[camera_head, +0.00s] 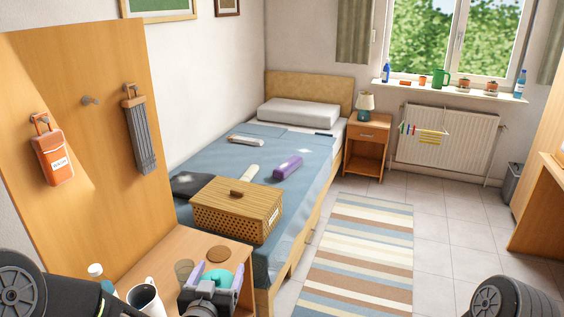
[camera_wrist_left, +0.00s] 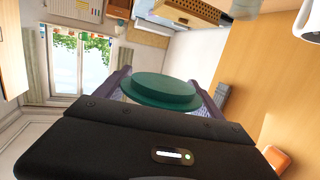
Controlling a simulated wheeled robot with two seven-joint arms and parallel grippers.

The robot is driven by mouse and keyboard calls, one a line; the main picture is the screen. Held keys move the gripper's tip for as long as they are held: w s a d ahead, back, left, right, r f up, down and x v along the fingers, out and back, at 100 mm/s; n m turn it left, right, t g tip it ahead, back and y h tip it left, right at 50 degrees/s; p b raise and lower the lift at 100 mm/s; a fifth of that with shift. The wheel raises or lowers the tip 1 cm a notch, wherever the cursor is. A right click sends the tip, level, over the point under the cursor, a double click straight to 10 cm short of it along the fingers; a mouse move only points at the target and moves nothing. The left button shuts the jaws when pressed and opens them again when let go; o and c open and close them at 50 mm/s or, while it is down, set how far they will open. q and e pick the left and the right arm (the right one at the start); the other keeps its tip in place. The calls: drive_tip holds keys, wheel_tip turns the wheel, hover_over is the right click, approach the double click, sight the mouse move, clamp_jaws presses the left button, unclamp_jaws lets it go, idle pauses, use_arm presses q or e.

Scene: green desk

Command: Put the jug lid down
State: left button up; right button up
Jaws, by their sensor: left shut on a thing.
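The jug lid (camera_head: 217,276) is a round teal-green disc. My left gripper (camera_head: 214,283) is shut on it, with one finger at each side. In the left wrist view the lid (camera_wrist_left: 160,92) looks dark green and sits between the two fingers. In the head view the lid shows over the front part of the wooden desk top (camera_head: 190,243); I cannot tell its height above it. A green jug (camera_head: 441,78) stands on the windowsill, far off. My right gripper is out of view.
A white mug (camera_head: 145,298), a bottle (camera_head: 95,271), a greyish cup (camera_head: 184,270) and a round brown coaster (camera_head: 218,254) are close to my left gripper. A wicker basket (camera_head: 236,212) stands on the bed behind. The striped rug (camera_head: 355,250) is clear.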

use_arm(q)
drive_tip(key=s+d+f+m+g+h, duration=0.2)
drive_tip(key=d+m+g+h, duration=0.2)
drive_tip(key=d, duration=0.5)
drive_tip(key=s+d+f+m+g+h, duration=0.2)
drive_tip(key=d+m+g+h, duration=0.2)
drive_tip(key=d+m+h, duration=0.4)
drive_tip(key=shift+s+d+f+m+g+h, duration=0.35)
drive_tip(key=shift+d+h, duration=0.2)
drive_tip(key=shift+h, duration=0.65)
drive_tip(key=shift+w, duration=0.1)
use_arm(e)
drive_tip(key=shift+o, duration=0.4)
